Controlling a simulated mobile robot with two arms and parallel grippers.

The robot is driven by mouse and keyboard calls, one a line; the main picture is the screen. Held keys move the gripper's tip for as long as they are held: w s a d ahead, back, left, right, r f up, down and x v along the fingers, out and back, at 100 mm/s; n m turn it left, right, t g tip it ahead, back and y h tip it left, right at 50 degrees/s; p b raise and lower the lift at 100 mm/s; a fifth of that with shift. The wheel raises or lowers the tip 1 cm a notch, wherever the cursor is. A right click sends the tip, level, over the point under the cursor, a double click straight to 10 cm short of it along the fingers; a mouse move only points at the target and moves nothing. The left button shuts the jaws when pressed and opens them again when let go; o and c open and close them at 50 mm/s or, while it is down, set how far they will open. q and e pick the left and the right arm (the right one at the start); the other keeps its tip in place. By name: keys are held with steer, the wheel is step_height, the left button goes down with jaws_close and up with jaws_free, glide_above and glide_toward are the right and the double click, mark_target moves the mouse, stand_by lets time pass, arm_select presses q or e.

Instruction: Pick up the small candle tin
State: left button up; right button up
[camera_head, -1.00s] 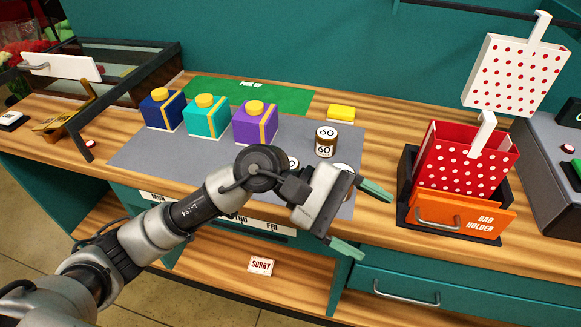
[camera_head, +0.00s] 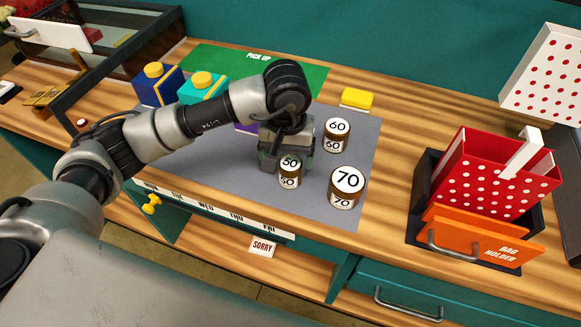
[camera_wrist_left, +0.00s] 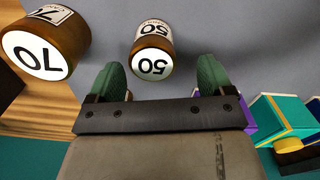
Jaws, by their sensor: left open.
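Three brown candle tins with white lids stand on the grey mat (camera_head: 222,172). The smallest is marked 50 (camera_head: 290,171) and also shows in the left wrist view (camera_wrist_left: 152,60). The 60 tin (camera_head: 336,135) is behind it to the right, and the largest, the 70 tin (camera_head: 346,187), is to its right. My left gripper (camera_head: 284,158) points down just behind the 50 tin. In the left wrist view its green fingers (camera_wrist_left: 161,76) are open, with the 50 tin centred ahead of the gap. Contact is not visible. My right gripper is out of view.
Blue (camera_head: 156,85), teal (camera_head: 203,87) and purple (camera_head: 245,128) boxes stand to the left, the purple mostly hidden by my arm. A yellow block (camera_head: 357,99) lies behind the tins. The orange-fronted bag holder (camera_head: 480,238) with a red dotted bag (camera_head: 490,178) stands right.

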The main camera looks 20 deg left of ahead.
mark_target(291, 163)
arm_select(q)
steer(key=f, duration=0.1)
steer(key=f+p, duration=0.1)
steer(key=f, duration=0.1)
steer(key=f+p, duration=0.1)
steer(key=shift+s+d+f, duration=0.15)
steer(key=shift+d+f, duration=0.05)
steer(key=shift+d, duration=0.2)
steer(key=shift+f, duration=0.45)
steer(key=c, duration=1)
steer(key=shift+c, duration=0.3)
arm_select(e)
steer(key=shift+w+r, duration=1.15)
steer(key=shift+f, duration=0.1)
